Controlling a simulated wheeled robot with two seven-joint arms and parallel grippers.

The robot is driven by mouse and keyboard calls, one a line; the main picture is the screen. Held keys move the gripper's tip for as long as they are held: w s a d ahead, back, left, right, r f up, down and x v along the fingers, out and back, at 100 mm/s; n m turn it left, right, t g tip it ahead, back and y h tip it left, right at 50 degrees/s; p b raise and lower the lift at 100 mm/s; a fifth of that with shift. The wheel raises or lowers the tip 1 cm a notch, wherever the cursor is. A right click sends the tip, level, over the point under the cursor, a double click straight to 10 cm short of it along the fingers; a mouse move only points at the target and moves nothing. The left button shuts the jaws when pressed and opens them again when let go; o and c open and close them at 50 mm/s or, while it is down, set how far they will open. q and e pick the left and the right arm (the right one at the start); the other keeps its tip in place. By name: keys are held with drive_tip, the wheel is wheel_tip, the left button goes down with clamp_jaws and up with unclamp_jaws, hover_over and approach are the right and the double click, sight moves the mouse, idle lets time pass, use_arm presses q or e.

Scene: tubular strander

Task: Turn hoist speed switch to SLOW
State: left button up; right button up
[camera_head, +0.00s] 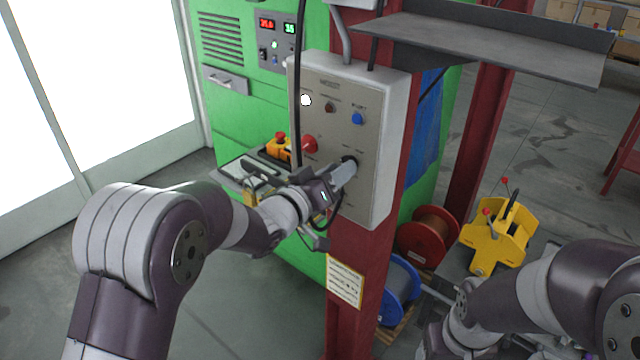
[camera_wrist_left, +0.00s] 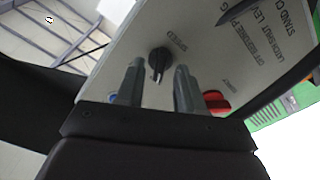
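The grey control box (camera_head: 352,100) is mounted on a red column. Its black rotary switch (camera_head: 349,162) sits low on the front panel, partly covered by my left gripper (camera_head: 347,172) in the head view. In the left wrist view the black switch (camera_wrist_left: 159,58) shows whole, with a pale pointer line towards the fingers. My left gripper (camera_wrist_left: 160,78) is open there, one finger on each side of the switch's lower end. I cannot tell whether the fingers touch it. The small lettering around it is hard to read. My right gripper is out of view; only that arm shows.
A red button (camera_head: 309,144), a blue button (camera_head: 357,118) and a white lamp (camera_head: 306,100) share the panel. A grey shelf (camera_head: 490,45) juts out at upper right. A green cabinet (camera_head: 225,110) stands behind, with cable reels (camera_head: 428,235) and a yellow fixture (camera_head: 490,240) at right.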

use_arm(q)
drive_tip(key=b+v, duration=0.3)
drive_tip(key=v, duration=0.8)
drive_tip(key=shift+s+a, duration=0.25)
drive_tip(key=s+a+f+g+y, duration=0.2)
drive_tip(key=a+f+g+y, duration=0.2)
drive_tip(key=a+f+y, duration=0.65)
drive_tip(key=s+f+g, duration=0.4)
drive_tip(key=s+f, duration=0.1)
drive_tip(key=s, duration=0.3)
drive_tip(key=s+f+g, duration=0.5)
drive_tip(key=s, duration=0.3)
drive_tip(key=shift+s+n, duration=0.25)
drive_tip(key=shift+n, duration=0.15)
